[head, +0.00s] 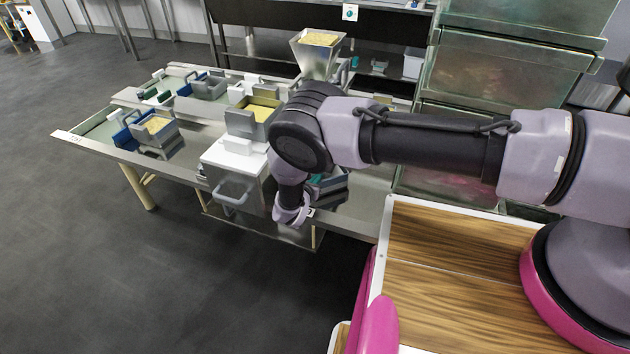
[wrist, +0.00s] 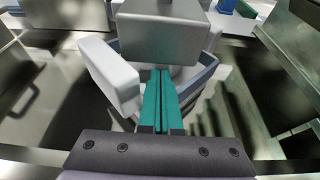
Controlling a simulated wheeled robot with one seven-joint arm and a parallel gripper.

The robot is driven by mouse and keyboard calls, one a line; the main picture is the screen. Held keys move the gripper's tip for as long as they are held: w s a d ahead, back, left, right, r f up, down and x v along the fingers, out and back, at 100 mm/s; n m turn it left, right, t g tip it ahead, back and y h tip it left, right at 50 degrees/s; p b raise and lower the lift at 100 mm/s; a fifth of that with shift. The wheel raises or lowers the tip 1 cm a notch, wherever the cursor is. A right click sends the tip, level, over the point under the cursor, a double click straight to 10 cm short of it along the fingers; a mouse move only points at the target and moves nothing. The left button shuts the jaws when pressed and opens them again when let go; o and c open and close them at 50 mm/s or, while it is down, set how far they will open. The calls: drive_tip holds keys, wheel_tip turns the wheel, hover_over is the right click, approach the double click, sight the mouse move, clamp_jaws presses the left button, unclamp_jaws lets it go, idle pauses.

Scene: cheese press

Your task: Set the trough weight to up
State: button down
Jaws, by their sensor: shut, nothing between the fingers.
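In the wrist view my gripper (wrist: 161,78) has its two teal fingers together and empty. They point into a grey-blue trough (wrist: 205,72). A large grey block (wrist: 165,38), which looks like the trough weight, stands just beyond the fingertips. A pale bar-shaped block (wrist: 110,78) is close on the left of the fingers. I cannot tell whether the fingers touch either one. In the head view my arm hides much of this trough, and a bit of dark bin (head: 335,187) shows beside my wrist.
A white-topped press unit (head: 238,155) with a grey handle stands left of my wrist. A metal hopper (head: 317,58) is behind. A wooden counter (head: 450,250) is at right. The floor at left is clear.

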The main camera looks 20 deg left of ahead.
wheel_tip(320, 180, up, 14)
drive_tip(key=shift+w, duration=0.2)
idle(0.4)
drive_tip(key=shift+f, duration=0.1)
